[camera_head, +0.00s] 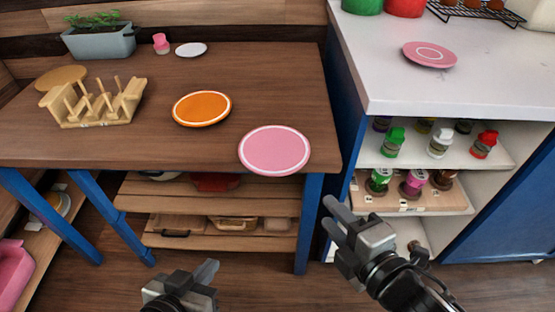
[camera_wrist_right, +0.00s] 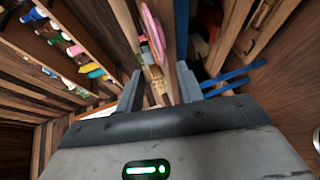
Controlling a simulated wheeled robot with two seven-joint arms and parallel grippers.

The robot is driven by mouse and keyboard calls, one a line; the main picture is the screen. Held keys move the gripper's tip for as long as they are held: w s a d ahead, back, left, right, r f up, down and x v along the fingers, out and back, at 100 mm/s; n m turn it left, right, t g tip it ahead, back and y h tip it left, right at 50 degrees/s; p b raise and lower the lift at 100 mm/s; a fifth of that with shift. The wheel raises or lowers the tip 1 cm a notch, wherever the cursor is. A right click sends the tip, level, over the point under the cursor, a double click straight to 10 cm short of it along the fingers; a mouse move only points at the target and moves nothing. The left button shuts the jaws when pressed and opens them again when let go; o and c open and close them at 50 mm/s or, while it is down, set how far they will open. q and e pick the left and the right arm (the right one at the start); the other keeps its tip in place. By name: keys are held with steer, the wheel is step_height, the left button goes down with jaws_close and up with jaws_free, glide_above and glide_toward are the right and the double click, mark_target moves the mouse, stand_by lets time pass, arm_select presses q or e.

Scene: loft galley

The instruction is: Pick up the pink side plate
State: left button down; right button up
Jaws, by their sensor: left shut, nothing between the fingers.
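A pink plate with a thin white line inside its rim (camera_head: 275,151) lies flat at the front right edge of the wooden table. A second pink plate with a white ring (camera_head: 430,55) lies on the white counter at the right. My right gripper (camera_head: 330,218) is open and empty, below and right of the table plate, in front of the table's blue leg. In the right wrist view its fingers (camera_wrist_right: 160,88) stand apart, with a pink plate edge (camera_wrist_right: 152,28) beyond them. My left gripper (camera_head: 212,268) is shut and empty, low in front of the table shelves.
The wooden table (camera_head: 270,85) also holds an orange plate (camera_head: 202,108), a wooden rack (camera_head: 100,104), a white saucer (camera_head: 191,49), a pink shaker (camera_head: 161,43) and a planter (camera_head: 100,41). Jars (camera_head: 392,142) stand on shelves under the counter (camera_head: 450,95). A gap separates table and counter.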

steer(key=n, duration=0.1)
glide_toward(287, 169)
steer(key=x, duration=0.4)
steer(key=shift+w+d+f, duration=0.1)
steer(key=shift+d, duration=0.1)
steer(key=shift+a+b+x, duration=0.2)
steer(key=shift+b+x, duration=0.35)
steer(key=shift+x, duration=2.3)
jaws_close()
